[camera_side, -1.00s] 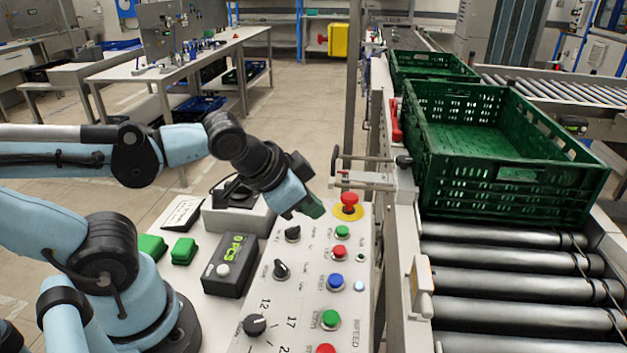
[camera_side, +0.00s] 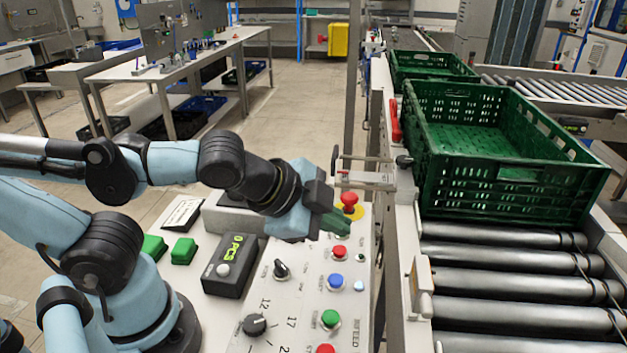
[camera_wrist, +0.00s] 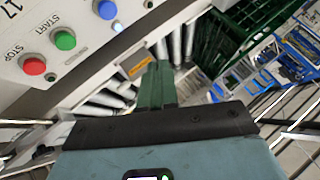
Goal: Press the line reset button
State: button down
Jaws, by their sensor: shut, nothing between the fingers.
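The control panel (camera_side: 300,312) carries a blue button (camera_side: 336,281), a red button (camera_side: 339,252), a green button (camera_side: 330,319) and a red mushroom button (camera_side: 349,201) on yellow. In the wrist view the blue button (camera_wrist: 106,9) is at the top edge, near the START-labelled green button (camera_wrist: 64,40) and STOP-labelled red button (camera_wrist: 33,66). No reset label is readable. My gripper (camera_side: 341,227) is shut and empty, with green fingers over the panel's far end, just below the mushroom button in the picture. They hide an upper green button; contact cannot be told. The fingers also show in the wrist view (camera_wrist: 157,80).
Black knobs (camera_side: 281,268) and a dark counter box (camera_side: 230,266) sit left of the buttons. A small pale light (camera_side: 359,286) is beside the blue button. The roller conveyor (camera_side: 500,280) with green crates (camera_side: 505,190) runs to the right, past a metal rail.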

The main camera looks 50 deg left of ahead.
send_over(329, 282)
jog(key=shift+w+d+f, duration=0.1)
jog(key=shift+f, duration=1.75)
jog(key=shift+w+f, duration=0.1)
jog(key=shift+f, duration=2.25)
jog(key=shift+f, duration=0.1)
jog(key=shift+f, duration=0.35)
jog(key=shift+s+f, duration=0.1)
jog(key=shift+f, duration=0.4)
jog(key=shift+s, duration=0.1)
jog(key=shift+r, duration=0.85)
jog(key=shift+r, duration=0.15)
